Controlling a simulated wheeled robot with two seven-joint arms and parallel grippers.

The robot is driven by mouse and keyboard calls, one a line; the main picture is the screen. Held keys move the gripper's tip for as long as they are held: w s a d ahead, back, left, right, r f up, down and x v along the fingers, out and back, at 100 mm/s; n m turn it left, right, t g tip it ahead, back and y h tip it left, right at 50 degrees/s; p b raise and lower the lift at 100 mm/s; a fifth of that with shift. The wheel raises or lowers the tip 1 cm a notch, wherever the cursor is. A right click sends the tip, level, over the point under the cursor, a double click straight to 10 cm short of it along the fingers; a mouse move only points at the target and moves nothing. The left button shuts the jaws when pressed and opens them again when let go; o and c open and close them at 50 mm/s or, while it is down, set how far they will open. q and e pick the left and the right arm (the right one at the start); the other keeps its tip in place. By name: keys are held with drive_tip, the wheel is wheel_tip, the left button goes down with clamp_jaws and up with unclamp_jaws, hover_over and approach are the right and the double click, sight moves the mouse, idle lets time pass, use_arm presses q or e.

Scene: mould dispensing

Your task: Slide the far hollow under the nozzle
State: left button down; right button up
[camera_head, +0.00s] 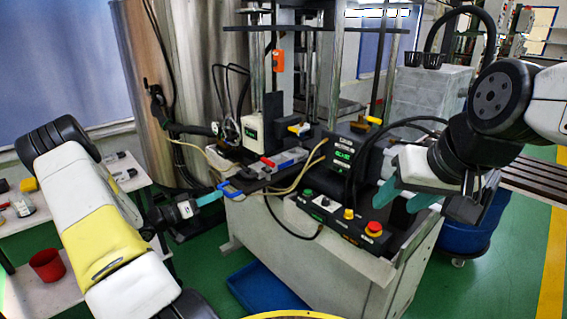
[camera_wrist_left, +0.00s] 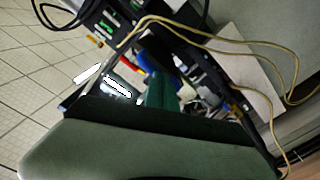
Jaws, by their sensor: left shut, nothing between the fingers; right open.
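A grey mould block (camera_head: 285,160) sits on the bench machine, with a red handle (camera_head: 268,162) near it and a blue handle (camera_head: 230,188) at the slide's left end. The mould's hollows and the nozzle are too small to make out. My left gripper (camera_head: 212,197) is shut and empty, its teal tips close to the blue handle; contact cannot be told. In the left wrist view a teal finger (camera_wrist_left: 157,92) points toward the machine, with a blue part (camera_wrist_left: 125,63) and a red part (camera_wrist_left: 141,60) beyond it. My right gripper (camera_head: 408,197) is open and empty over the bench's right side.
Yellow tubes (camera_head: 300,178) and black cables loop around the slide. A white table with a red cup (camera_head: 47,265) is at left. A blue tray (camera_head: 265,290) lies on the floor.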

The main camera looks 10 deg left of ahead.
use_arm(q)
drive_tip(key=shift+w+d, duration=0.25)
drive_tip(key=shift+x, duration=0.95)
idle(0.6)
drive_tip(key=v, duration=0.7)
idle(0.6)
